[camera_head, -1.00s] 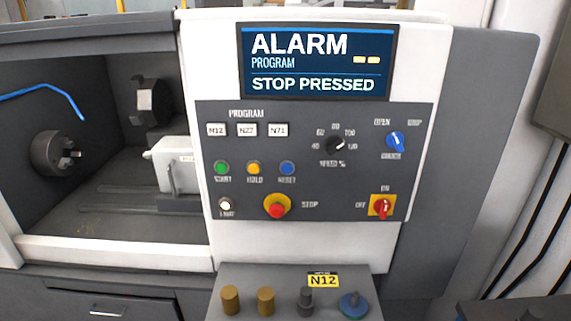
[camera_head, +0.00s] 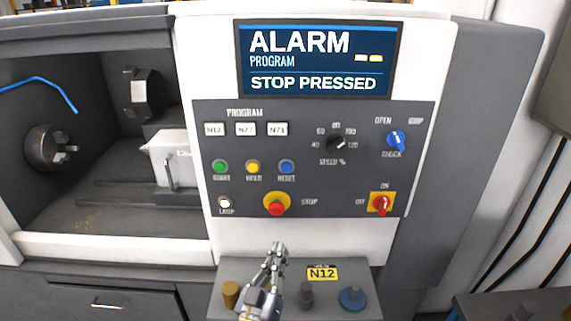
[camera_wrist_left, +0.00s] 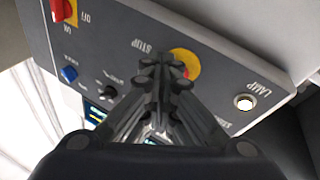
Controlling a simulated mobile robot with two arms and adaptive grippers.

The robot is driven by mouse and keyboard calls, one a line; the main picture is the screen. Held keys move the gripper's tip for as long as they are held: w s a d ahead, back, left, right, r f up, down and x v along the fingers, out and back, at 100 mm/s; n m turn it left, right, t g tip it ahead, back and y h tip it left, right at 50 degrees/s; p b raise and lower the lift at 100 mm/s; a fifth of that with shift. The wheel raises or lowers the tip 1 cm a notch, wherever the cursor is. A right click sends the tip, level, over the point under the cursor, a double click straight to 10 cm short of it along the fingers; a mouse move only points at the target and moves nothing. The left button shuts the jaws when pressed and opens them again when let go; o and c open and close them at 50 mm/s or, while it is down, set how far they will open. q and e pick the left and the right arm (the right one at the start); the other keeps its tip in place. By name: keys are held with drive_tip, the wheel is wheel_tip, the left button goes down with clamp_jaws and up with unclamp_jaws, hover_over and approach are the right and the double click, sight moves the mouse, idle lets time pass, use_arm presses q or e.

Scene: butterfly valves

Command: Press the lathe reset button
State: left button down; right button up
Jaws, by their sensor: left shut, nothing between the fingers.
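The blue reset button (camera_head: 287,167) is on the dark control panel (camera_head: 320,190), right of the yellow hold button (camera_head: 253,167) and the green start button (camera_head: 220,167). The red stop button (camera_head: 277,208) on its yellow base sits below them. The screen (camera_head: 316,60) reads "ALARM PROGRAM STOP PRESSED". My left gripper (camera_head: 279,246) is shut and empty, below the stop button and in front of the lower shelf, apart from the reset button. In the left wrist view the shut fingers (camera_wrist_left: 165,65) overlap the stop button and hide part of the panel. My right gripper is not in view.
A white lamp button (camera_head: 225,202), a speed dial (camera_head: 335,143), a blue chuck switch (camera_head: 396,140) and a red on/off switch (camera_head: 381,203) share the panel. The shelf (camera_head: 330,291) below holds several knob-like pieces and an N12 label. The lathe's open bay is at left.

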sight(287, 167)
use_arm(q)
wheel_tip(287, 167, up, 17)
drive_tip(key=s+n+t+h, duration=0.1)
drive_tip(key=t, duration=0.4)
drive_tip(key=shift+s+d+h+p, duration=0.15)
drive_tip(key=shift+d+h+p, duration=0.25)
drive_tip(key=shift+p, duration=0.05)
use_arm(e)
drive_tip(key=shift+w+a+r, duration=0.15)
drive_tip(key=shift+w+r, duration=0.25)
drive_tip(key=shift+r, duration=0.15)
use_arm(q)
drive_tip(key=shift+f, duration=0.1)
drive_tip(key=shift+w+b, duration=2.35)
drive_tip(key=shift+w, duration=2.1)
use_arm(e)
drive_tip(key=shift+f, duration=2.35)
use_arm(q)
drive_tip(key=shift+w+b, duration=0.35)
drive_tip(key=shift+w, duration=0.1)
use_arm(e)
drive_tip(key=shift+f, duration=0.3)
